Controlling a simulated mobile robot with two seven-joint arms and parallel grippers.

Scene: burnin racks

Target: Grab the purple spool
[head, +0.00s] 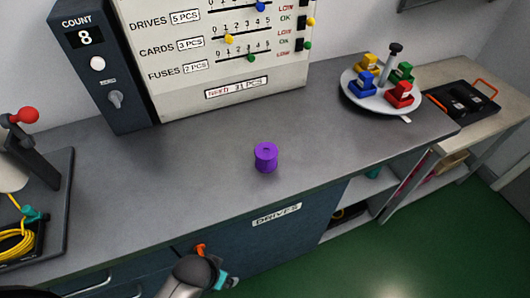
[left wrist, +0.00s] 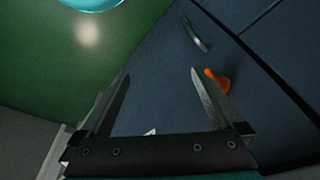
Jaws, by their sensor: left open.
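The purple spool (head: 265,157) stands upright on the grey countertop (head: 190,165), near the middle of the head view. Nothing touches it. My left gripper (left wrist: 160,74) shows in the left wrist view with its two fingers spread and nothing between them. It faces the dark blue cabinet front (left wrist: 165,85), below the counter. In the head view, part of my arm shows at the bottom edge, below and to the left of the spool. The spool is not in the left wrist view. My right gripper is not in view.
An orange knob (left wrist: 217,80) is on the cabinet front. A count panel (head: 215,50) stands behind the spool. A white round plate (head: 380,100) with coloured blocks is at the right. A black stand (head: 45,180) is at the left. The counter around the spool is clear.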

